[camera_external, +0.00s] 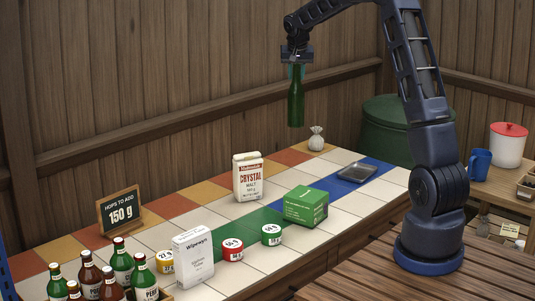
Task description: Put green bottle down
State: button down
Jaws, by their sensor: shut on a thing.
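A green bottle (296,102) hangs upright in the air over the back of the tiled counter. My gripper (296,68) is shut around the top of the bottle, with its fingers pointing down. The bottle's base is clear of the tiles, and nothing touches it from below. The tiled counter (327,172) has orange, white, green and blue tiles.
A crate of bottles (118,262) stands front left. A Crystal malt bag (248,178), white box (193,256), green box (306,205), several small tins (232,249), a grey tray (357,172), a small sack (316,138) and a sign (120,212) stand on the counter.

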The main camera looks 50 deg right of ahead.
jog(key=a, duration=4.6)
notch_tip(320, 180, down, 20)
jog(key=shift+r, duration=0.15)
jog(key=c, duration=1.4)
grip_release()
jog(key=shift+o, duration=1.4)
